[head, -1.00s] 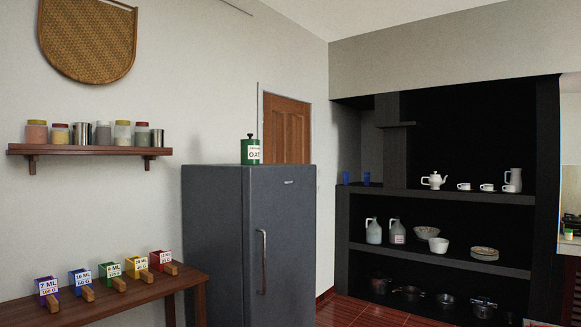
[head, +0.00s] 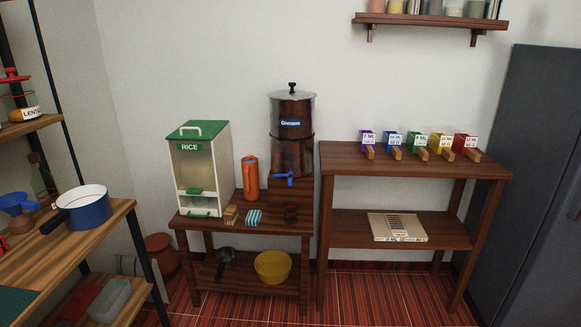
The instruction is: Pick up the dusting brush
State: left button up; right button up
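I cannot make out a dusting brush for certain in the head view. A small tan block-like thing (head: 230,214) lies at the front of the low wooden table (head: 190,222), too small to tell what it is. Beside it is a blue-and-white striped folded cloth (head: 254,217). A dark-handled thing (head: 224,262) on the table's lower shelf is also unclear. Neither of my grippers shows in the head view.
The low table holds a rice dispenser (head: 203,165), an orange cylinder (head: 250,178) and a water urn (head: 292,130). A yellow bowl (head: 272,267) is below. A shelf unit with a blue pot (head: 87,208) stands left, a taller table (head: 420,165) right. Red floor (head: 350,300) shows in front.

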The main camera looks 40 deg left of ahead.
aim_at(231, 214)
jog(key=u, duration=1.65)
jog(key=i+z, duration=0.1)
jog(key=i, duration=0.45)
jog(key=i+j, duration=0.15)
jog(key=i, duration=0.4)
jog(key=i+j+z, duration=0.15)
jog(key=i, duration=0.4)
